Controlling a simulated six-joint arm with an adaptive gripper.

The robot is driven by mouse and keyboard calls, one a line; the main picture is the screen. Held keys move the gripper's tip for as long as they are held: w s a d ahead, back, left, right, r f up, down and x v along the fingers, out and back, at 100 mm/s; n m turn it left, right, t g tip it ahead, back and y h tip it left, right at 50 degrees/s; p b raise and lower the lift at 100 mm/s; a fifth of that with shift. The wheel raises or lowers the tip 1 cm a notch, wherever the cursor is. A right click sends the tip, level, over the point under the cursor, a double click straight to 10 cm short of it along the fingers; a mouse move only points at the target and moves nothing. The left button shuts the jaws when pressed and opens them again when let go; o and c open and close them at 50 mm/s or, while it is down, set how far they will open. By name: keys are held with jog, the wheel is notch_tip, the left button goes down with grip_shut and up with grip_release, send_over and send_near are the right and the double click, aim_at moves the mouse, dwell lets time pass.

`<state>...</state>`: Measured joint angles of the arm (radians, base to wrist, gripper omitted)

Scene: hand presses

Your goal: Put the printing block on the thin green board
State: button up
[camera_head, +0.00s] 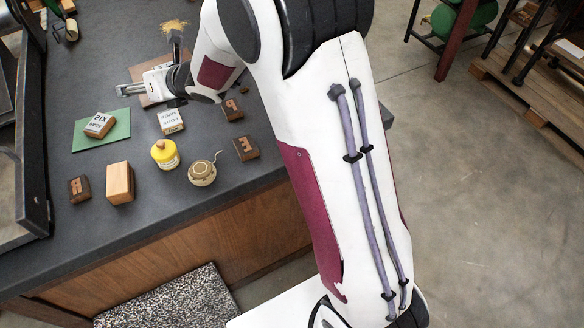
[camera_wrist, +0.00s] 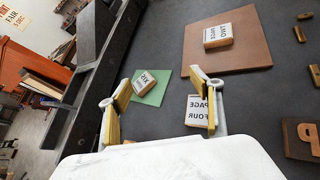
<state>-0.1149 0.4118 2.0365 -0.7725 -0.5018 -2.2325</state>
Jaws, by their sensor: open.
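The thin green board (camera_head: 88,140) lies flat at the left of the dark bench. A printing block (camera_head: 99,125) with a white lettered face rests on it; board (camera_wrist: 158,96) and block (camera_wrist: 144,79) also show in the wrist view. A second white-faced block (camera_head: 171,121) lies on the bench to the right of the board and shows near the right finger (camera_wrist: 196,110). A third (camera_wrist: 217,36) lies on a brown board (camera_wrist: 247,54). My gripper (camera_wrist: 160,80) is open and empty, above the bench; in the head view it (camera_head: 126,90) is beyond the green board.
A dark frame (camera_head: 35,150) borders the left. Bare bench lies between them.

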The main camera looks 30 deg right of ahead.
jog(key=s+d+r+m+g+h, duration=0.1)
jog(key=s+d+r+m+h, duration=0.3)
jog(key=s+d+m, duration=0.5)
jog(key=s+d+r+m+h, duration=0.3)
jog(key=s+d+r+m, duration=0.3)
jog(key=m, duration=0.4)
jog(key=s+f+m+g, duration=0.1)
jog(key=s+m+g, duration=0.1)
jog(key=s+m, duration=0.7)
jog(key=s+d+f+m+g, duration=0.1)
jog(key=s+m, duration=0.8)
jog(key=s, duration=0.9)
jog(key=shift+d+f+g+y, duration=0.2)
jog(key=shift+f+g+y, duration=0.2)
jog(key=shift+f+g, duration=0.3)
dwell(2.7)
